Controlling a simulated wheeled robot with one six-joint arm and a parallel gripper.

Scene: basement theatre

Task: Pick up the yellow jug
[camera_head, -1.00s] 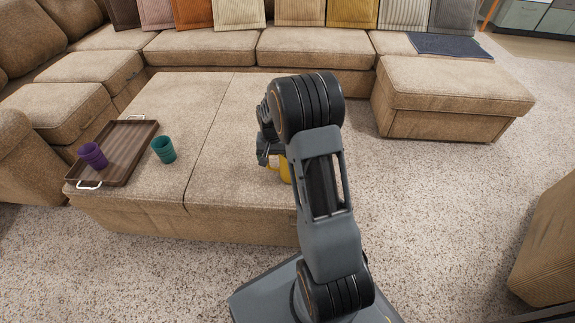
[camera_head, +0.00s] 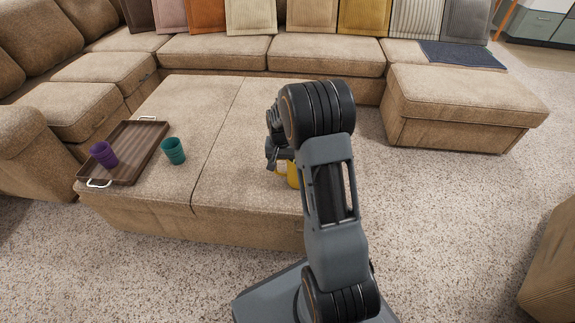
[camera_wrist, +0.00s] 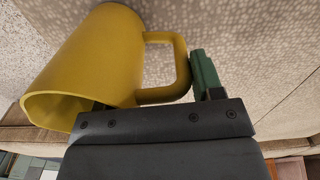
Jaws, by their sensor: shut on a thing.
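The yellow jug (camera_head: 292,174) is at the right part of the ottoman, mostly hidden behind my arm in the head view. In the wrist view the jug (camera_wrist: 95,55) fills the upper left, its open rim towards the lower left and its handle towards the right. My gripper (camera_head: 275,153) is at the jug and shut on it. In the wrist view one dark green finger shows just beyond the handle; the other is mostly hidden by the jug. I cannot tell whether the jug touches the ottoman.
The beige ottoman (camera_head: 215,150) also carries a teal cup (camera_head: 173,151) and a brown tray (camera_head: 137,150) with a purple cup (camera_head: 104,154) at the left. A sectional sofa (camera_head: 215,52) stands behind. Carpet (camera_head: 420,220) is clear at the right.

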